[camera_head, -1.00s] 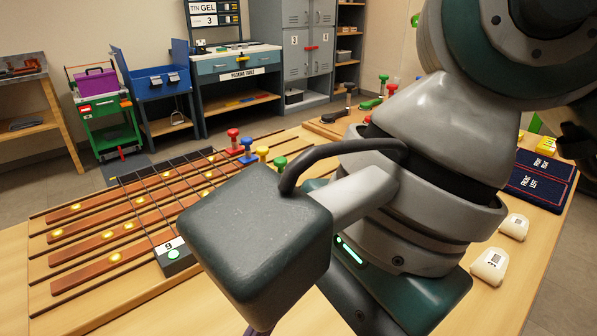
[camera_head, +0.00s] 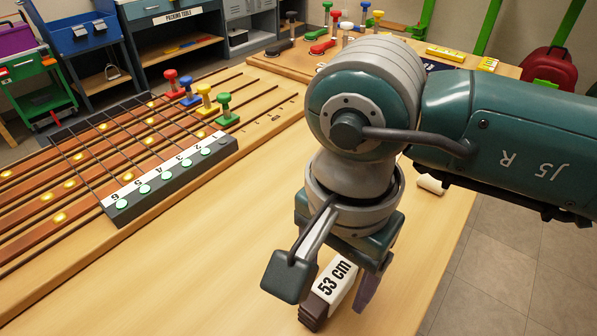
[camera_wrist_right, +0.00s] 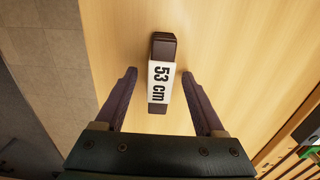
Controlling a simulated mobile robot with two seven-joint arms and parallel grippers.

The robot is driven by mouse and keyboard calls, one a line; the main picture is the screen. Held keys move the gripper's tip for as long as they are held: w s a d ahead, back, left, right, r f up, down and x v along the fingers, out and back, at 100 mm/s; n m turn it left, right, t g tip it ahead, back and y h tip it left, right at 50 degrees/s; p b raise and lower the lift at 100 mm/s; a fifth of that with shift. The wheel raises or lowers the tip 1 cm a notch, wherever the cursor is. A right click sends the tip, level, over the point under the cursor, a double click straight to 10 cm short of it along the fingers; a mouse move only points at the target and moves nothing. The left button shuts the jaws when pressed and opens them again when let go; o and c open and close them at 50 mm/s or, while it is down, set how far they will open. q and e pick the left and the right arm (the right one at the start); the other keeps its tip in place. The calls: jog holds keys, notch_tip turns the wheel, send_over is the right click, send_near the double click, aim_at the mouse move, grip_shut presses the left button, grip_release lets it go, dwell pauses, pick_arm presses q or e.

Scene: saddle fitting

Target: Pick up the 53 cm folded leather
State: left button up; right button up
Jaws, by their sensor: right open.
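The 53 cm folded leather (camera_head: 313,309) is a dark brown folded strip with a white band marked "53 cm". It lies on the wooden table (camera_head: 230,265) near its front, below my right gripper (camera_head: 345,290). In the right wrist view the leather (camera_wrist_right: 162,98) lies between the two open fingers of the right gripper (camera_wrist_right: 158,90), with a gap on each side. The fingers do not touch it there. In the head view the hand and wrist hide part of the leather. My left gripper is not in view.
A rack of brown straps with a numbered dark block (camera_head: 170,182) stands at the left. Red, blue, yellow and green knobs (camera_head: 205,97) stand behind it. A pale object (camera_head: 431,184) lies right of my wrist. The table between rack and leather is clear.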

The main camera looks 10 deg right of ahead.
jog(key=shift+f, duration=0.1)
jog(key=shift+c, duration=0.2)
grip_shut()
dwell(0.5)
